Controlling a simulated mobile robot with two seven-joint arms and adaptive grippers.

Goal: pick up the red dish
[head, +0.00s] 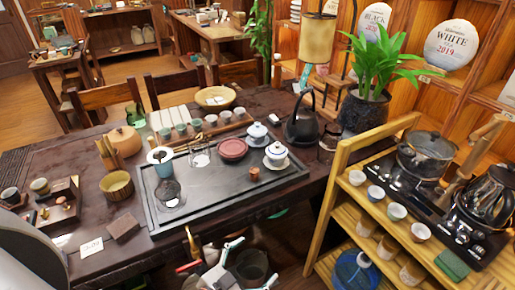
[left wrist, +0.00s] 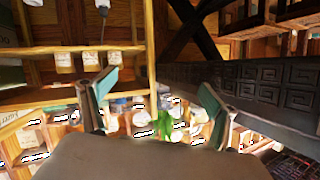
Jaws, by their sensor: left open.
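The red dish (head: 232,149) is a small, low, round, dark-red piece on the black tea tray (head: 225,190), near the tray's back edge. My left gripper (head: 252,262) is at the bottom of the head view, in front of the table and well apart from the dish. Its two teal-tipped fingers are spread with nothing between them. They also show in the left wrist view (left wrist: 157,100), where the dish is not visible. My right gripper is not in view.
White lidded cups (head: 277,155) stand right of the dish, and a glass pitcher (head: 199,154) stands left of it. A dark kettle (head: 303,122) is behind right. A wooden cart (head: 345,200) stands right. The dark table edge (left wrist: 245,90) is close in the wrist view.

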